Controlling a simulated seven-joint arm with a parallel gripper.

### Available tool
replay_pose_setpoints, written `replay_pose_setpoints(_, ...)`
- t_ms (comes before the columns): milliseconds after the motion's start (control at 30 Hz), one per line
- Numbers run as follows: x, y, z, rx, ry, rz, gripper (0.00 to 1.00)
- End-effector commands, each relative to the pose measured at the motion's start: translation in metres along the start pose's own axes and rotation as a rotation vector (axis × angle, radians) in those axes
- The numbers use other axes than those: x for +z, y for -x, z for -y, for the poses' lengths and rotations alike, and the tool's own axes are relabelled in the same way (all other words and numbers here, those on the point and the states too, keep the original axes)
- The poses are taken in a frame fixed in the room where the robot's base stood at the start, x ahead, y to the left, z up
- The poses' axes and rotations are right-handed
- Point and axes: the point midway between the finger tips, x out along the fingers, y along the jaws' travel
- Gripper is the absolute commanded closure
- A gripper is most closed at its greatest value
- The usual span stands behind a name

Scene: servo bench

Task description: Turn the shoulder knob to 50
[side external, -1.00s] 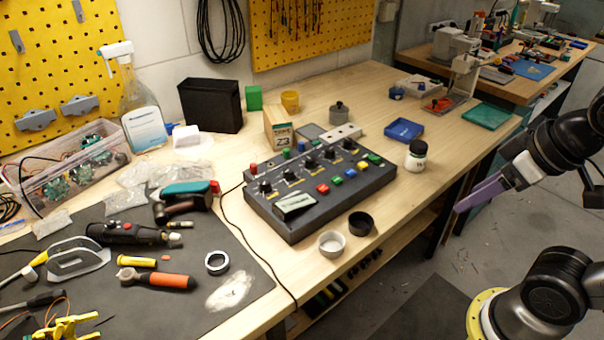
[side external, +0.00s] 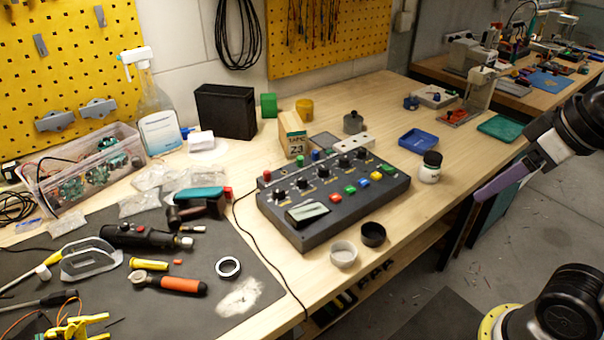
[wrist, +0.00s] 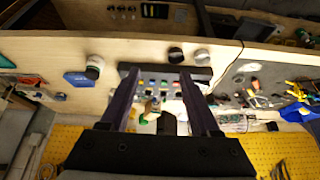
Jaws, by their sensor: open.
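The dark control box (side external: 335,199) stands on the bench with a row of several black knobs (side external: 324,174) along its back part. Their labels are too small to read, so I cannot tell which is the shoulder knob or its setting. Coloured buttons and a small display sit nearer its front. My gripper (side external: 480,196) is open and empty, with purple fingers, off the bench's right edge and well apart from the box. In the wrist view my gripper (wrist: 159,74) shows its two fingers spread, with the box (wrist: 200,74) seen far beyond and partly hidden by them.
Two small round cups (side external: 343,254) and (side external: 373,234) stand in front of the box. A white jar with a black lid (side external: 430,168) and a blue tray (side external: 418,141) are to its right. A wooden block (side external: 293,143) stands behind it. A tool-covered dark mat (side external: 215,250) lies left.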

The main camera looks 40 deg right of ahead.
Motion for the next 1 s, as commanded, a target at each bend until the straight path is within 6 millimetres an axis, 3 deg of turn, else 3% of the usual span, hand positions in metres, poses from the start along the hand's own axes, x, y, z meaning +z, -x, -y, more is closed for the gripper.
replay_pose_setpoints(200, -0.082, 0.038, 0.008, -0.007, -0.007, 0.052, 0.37)
replay_pose_setpoints(467, -0.181, 0.040, 0.025, -0.014, 0.001, 0.146, 0.37)
replay_pose_setpoints(567, -0.214, 0.028, 0.033, -0.016, 0.007, 0.184, 0.37)
replay_pose_setpoints(767, -0.271, -0.013, 0.053, -0.017, 0.025, 0.260, 0.37)
replay_pose_setpoints(1000, -0.314, -0.093, 0.082, -0.016, 0.058, 0.352, 0.37)
